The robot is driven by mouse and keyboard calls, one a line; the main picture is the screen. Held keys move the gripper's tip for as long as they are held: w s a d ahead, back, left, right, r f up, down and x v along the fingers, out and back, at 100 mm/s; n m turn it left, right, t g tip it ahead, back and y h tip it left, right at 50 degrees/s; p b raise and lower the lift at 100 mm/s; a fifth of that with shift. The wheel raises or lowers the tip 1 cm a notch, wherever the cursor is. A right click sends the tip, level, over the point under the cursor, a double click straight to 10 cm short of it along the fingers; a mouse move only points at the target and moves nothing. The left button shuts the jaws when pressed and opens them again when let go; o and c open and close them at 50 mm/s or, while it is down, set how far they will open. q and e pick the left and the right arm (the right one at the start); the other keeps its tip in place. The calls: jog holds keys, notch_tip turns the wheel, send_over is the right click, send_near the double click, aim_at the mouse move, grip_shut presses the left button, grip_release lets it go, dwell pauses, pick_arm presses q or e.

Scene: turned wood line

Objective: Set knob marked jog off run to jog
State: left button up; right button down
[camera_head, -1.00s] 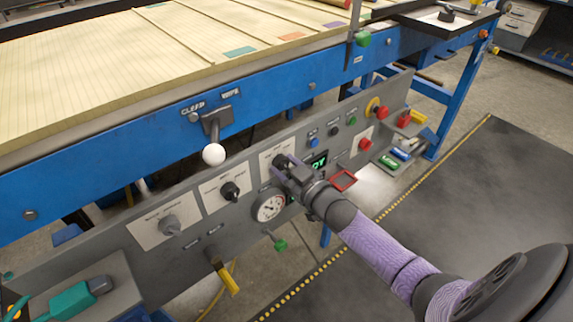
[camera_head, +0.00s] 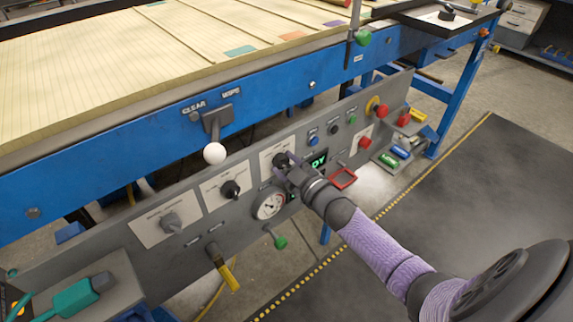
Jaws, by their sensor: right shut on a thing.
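Three rotary knobs sit on white plates on the grey front panel. There is a grey knob (camera_head: 171,221) at left, a black knob (camera_head: 230,189) in the middle and another black knob (camera_head: 280,159) at right. The print on their plates is too small to read. My right gripper (camera_head: 286,167) is at the right black knob, its jaws shut on it, and partly hides the knob and its plate. The knob's pointing direction cannot be made out. My left gripper is out of view.
A round gauge (camera_head: 269,205), a green-lit display (camera_head: 319,160) and a red-framed square (camera_head: 343,179) lie close around my right gripper. A white-balled lever (camera_head: 214,153) juts out above the panel. Red buttons (camera_head: 365,143) are farther right. The dark floor mat (camera_head: 470,210) is clear.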

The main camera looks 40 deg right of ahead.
jog(key=shift+c, duration=2)
grip_release()
jog(key=shift+o, duration=1.1)
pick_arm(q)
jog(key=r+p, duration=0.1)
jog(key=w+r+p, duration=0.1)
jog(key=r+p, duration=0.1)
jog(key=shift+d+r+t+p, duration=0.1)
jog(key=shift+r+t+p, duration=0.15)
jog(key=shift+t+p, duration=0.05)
pick_arm(e)
jog(key=s, duration=1)
jog(key=shift+d, duration=0.4)
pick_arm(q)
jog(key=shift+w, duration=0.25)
